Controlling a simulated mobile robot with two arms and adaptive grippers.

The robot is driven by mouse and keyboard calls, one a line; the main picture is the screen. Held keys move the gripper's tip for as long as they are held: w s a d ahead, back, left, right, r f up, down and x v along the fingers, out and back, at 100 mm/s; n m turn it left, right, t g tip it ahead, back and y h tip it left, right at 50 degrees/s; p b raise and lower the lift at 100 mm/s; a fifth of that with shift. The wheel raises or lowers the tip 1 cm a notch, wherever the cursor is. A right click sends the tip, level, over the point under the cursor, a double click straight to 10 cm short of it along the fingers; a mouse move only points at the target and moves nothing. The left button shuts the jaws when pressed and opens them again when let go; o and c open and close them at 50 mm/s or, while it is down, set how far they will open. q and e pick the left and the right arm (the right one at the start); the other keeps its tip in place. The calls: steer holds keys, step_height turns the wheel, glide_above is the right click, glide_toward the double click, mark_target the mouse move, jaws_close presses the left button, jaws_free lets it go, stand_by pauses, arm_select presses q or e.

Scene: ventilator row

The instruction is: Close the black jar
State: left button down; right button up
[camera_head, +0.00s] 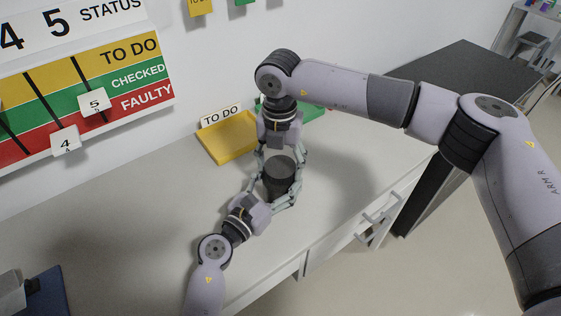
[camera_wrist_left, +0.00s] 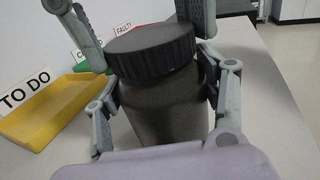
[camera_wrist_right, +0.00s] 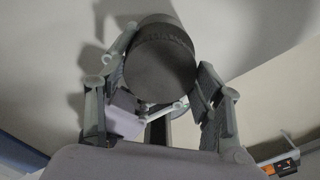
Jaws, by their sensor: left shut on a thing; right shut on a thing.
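My left gripper (camera_head: 272,196) is shut on the jar body, a finger on each side. My right gripper (camera_head: 279,158) comes from behind and above and is shut on the lid. In the right wrist view, the lid's flat top (camera_wrist_right: 158,72) lies between the fingers, which partly hide its sides.
A yellow tray (camera_head: 229,138) with a TO DO sign stands behind the jar, and a green tray (camera_head: 316,111) is partly hidden by my right arm. The counter's front edge has drawer handles (camera_head: 380,209).

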steer(key=m, duration=0.4)
steer(key=shift+m, duration=0.4)
steer(key=m, duration=0.8)
steer(key=shift+w+m, duration=0.1)
steer(key=shift+m, duration=0.3)
steer(key=m, duration=0.3)
steer(key=shift+m, duration=0.3)
steer(key=o, duration=0.8)
